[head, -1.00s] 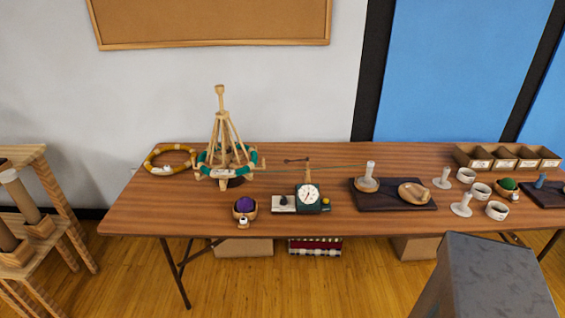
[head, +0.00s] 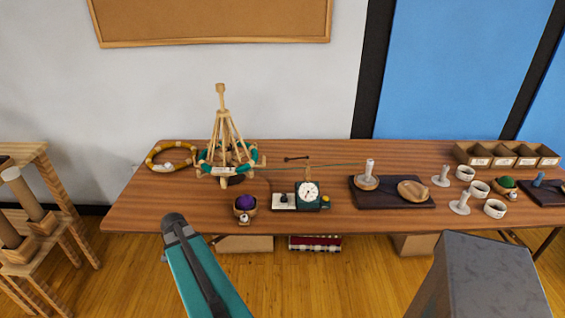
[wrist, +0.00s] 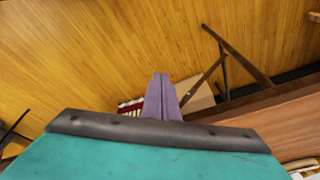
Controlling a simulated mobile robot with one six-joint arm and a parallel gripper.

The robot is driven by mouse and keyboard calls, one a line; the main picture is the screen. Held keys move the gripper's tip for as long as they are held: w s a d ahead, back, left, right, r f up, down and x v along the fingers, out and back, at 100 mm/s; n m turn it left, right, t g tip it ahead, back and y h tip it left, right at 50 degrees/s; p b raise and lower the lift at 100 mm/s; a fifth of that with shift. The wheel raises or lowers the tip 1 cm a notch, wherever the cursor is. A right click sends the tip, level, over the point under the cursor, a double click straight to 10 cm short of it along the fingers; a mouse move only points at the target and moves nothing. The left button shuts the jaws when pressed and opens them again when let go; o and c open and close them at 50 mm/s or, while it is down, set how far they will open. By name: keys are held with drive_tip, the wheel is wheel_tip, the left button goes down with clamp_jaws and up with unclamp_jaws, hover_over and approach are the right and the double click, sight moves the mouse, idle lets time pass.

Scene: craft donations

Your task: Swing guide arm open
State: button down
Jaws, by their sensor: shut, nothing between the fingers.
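The teal winding meter (head: 308,195) with a white dial stands near the front edge of the table, left of centre. A thin wooden post rises behind its dial. A short dark bar (head: 297,158) shows by the post's top and may be the guide arm; its joint is too small to make out. My gripper (wrist: 160,88) shows in the wrist view as two purple fingers shut together and empty, over the floor in front of the table. The fingers cannot be made out in the head view, where my teal arm rises at the lower left, apart from the meter.
A wooden yarn swift (head: 222,130) with a teal skein stands left of the meter, a thin green strand running right from it. A bowl with a purple ball (head: 244,204) sits close left of the meter. A dark tray (head: 392,192) lies to its right. Boxes are under the table (head: 150,210).

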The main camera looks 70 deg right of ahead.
drive_tip(key=s+d+r+m+h, duration=0.1)
drive_tip(key=s+d+r+m, duration=0.4)
drive_tip(key=d+r, duration=0.5)
drive_tip(key=s+d+r+m+h+p, duration=0.1)
drive_tip(key=s+d+r+m, duration=0.4)
drive_tip(key=d+r, duration=0.5)
drive_tip(key=s+d+r+m+h, duration=0.3)
drive_tip(key=s+d+r+m, duration=0.2)
drive_tip(key=d+r, duration=0.5)
drive_tip(key=shift+s+d+m+p, duration=0.15)
drive_tip(key=shift+s+m+p, duration=0.2)
drive_tip(key=shift+s, duration=0.75)
drive_tip(key=shift+d+f, duration=0.1)
drive_tip(key=shift+d, duration=0.05)
drive_tip(key=d+r+p+x, duration=0.1)
drive_tip(key=p+x, duration=0.4)
drive_tip(key=x, duration=0.7)
drive_tip(key=shift+d+p, duration=0.35)
drive_tip(key=shift+d, duration=0.45)
drive_tip(key=shift+r, duration=0.1)
drive_tip(key=shift+s, duration=0.1)
